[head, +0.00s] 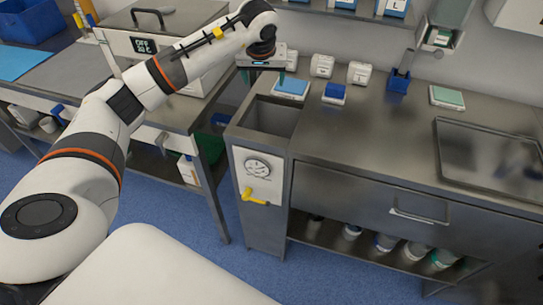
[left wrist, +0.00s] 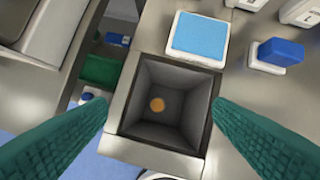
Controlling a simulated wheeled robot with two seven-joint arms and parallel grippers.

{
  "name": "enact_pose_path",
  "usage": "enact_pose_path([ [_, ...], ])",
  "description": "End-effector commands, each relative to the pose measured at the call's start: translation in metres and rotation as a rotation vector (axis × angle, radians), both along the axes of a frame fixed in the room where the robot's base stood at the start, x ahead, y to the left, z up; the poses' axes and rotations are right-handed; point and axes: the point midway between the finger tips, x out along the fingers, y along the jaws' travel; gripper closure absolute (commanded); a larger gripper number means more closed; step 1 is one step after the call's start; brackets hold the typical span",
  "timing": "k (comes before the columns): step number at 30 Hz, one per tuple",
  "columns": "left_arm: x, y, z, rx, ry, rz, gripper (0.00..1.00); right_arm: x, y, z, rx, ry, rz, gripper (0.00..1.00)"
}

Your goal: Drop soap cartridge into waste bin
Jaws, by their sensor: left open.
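The waste bin (head: 268,118) is a square, open-topped well sunk into the left end of the steel counter. It also shows in the left wrist view (left wrist: 185,105), with grey walls sloping inward. A small round orange thing (left wrist: 157,104) lies at its bottom; I cannot tell whether it is the soap cartridge. My left gripper (head: 262,75) is over the counter at the bin. In the left wrist view its green ribbed fingers (left wrist: 160,115) are wide apart and empty, on either side of the bin opening. My right gripper is not in view.
A blue-topped white box (head: 291,88) stands at the bin's back edge, with a darker blue-topped block (head: 334,93) to its right. White containers (head: 322,66) stand behind. A steel tray (head: 490,160) lies on the right. The counter's middle is clear.

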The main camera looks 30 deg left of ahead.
Motion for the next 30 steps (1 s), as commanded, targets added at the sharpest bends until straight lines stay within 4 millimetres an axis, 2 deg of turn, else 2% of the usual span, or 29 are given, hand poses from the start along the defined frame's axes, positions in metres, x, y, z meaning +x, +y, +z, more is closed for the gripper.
enact_pose_path([
  [6,-0.014,-0.008,0.039,0.001,-0.003,0.000,0.25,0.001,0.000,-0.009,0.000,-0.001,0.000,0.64],
  [12,-0.020,-0.011,0.056,-0.001,0.000,0.000,0.25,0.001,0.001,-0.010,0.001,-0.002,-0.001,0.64],
  [26,-0.021,-0.012,0.058,0.000,0.001,0.000,0.25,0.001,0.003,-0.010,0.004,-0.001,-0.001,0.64],
  [29,-0.020,-0.019,0.054,-0.023,-0.004,-0.009,0.25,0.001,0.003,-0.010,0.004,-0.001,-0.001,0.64],
  [30,-0.019,-0.027,0.049,-0.052,-0.010,-0.018,0.25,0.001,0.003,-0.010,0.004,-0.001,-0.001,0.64],
])
